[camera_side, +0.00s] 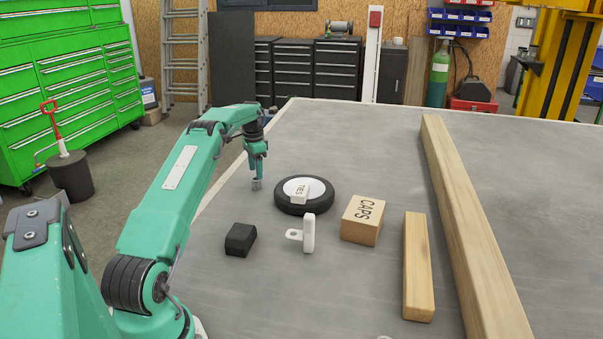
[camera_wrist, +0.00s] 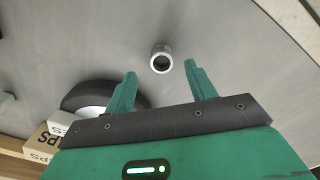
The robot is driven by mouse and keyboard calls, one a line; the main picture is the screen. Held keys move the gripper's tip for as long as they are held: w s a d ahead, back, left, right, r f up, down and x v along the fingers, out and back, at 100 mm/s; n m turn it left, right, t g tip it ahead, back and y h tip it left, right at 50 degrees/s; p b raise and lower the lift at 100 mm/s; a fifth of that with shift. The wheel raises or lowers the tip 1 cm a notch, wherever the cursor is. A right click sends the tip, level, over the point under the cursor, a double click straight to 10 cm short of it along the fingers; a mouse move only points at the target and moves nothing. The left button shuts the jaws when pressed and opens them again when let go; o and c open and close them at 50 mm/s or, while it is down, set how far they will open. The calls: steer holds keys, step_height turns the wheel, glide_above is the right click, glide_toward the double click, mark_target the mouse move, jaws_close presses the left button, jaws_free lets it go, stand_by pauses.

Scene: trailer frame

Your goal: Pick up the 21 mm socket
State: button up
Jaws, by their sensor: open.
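The 21 mm socket is a small grey metal cylinder (camera_side: 256,185) that stands upright on the grey bench top, left of the wheel. In the wrist view the socket (camera_wrist: 161,60) shows from above as a bright ring with a dark hole, roughly centred between the fingertips and slightly beyond them. My gripper (camera_side: 257,172) points down just above the socket in the side view. In the wrist view my gripper (camera_wrist: 161,69) is open, with a green finger on each side and nothing held. I cannot tell whether the fingertips reach down beside the socket.
A black-tyred wheel (camera_side: 320,203) lies close to the right, with a small TIES box (camera_side: 299,193) on it. The bench behind is clear.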

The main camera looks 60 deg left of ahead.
mark_target(256, 180)
steer(key=shift+f, duration=0.1)
steer(key=shift+a+f, duration=0.1)
steer(key=shift+f, duration=2.4)
steer(key=shift+c, duration=0.2)
steer(key=c, duration=1)
